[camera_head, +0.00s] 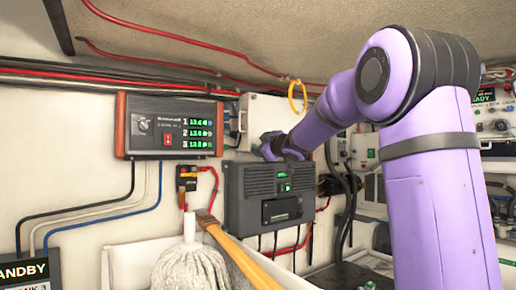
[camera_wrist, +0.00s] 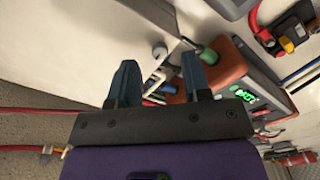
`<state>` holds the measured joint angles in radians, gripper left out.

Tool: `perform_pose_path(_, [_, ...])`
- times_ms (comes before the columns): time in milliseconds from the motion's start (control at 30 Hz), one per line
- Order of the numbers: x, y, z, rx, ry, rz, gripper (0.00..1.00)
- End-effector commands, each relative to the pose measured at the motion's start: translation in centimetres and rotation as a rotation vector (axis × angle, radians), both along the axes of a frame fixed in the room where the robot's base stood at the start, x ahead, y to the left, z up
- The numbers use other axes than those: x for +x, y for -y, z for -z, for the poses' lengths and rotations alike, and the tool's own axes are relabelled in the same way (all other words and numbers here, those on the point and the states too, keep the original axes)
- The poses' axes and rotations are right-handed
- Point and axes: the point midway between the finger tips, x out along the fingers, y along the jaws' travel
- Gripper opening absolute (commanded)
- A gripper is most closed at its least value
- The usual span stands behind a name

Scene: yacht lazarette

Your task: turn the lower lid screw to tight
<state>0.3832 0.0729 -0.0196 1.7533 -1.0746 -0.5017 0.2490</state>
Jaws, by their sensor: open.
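A white box (camera_head: 258,112) with a flat lid hangs on the wall, above the dark grey unit and behind my arm in the head view. In the wrist view, a pale lid (camera_wrist: 90,40) fills the upper left, and a small round grey knob (camera_wrist: 160,50), which looks like a lid screw, stands at its edge. My gripper (camera_wrist: 160,78) is open, with its two dark fingers apart and the knob beyond the gap between them. Nothing is visibly held. In the head view my gripper (camera_head: 274,147) is at the box's lower edge; the lower screw cannot be made out there.
An orange-sided charger (camera_head: 170,127) with green digits is left of the box. The dark grey unit (camera_head: 283,190) is just below my gripper. A yellow ring (camera_head: 298,95) hangs near my forearm. A mop (camera_head: 190,262) and a wooden handle (camera_head: 238,252) stand in front.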

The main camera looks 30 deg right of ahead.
Motion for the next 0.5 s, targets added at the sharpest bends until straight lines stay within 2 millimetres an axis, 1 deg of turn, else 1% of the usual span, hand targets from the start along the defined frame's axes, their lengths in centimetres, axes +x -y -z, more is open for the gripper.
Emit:
perform_pose_path(33, [-1.1,0.0,-0.1,0.0,0.001,0.001,0.44])
perform_pose_path(100, [-2.5,0.1,-0.1,0.0,0.001,0.001,0.44])
perform_pose_path(300, [-6.0,0.2,0.0,0.0,0.0,0.0,0.44])
perform_pose_path(400, [-7.2,0.2,0.0,-0.001,0.001,-0.001,0.44])
perform_pose_path(500, [-8.0,0.2,0.0,0.0,0.0,-0.001,0.44])
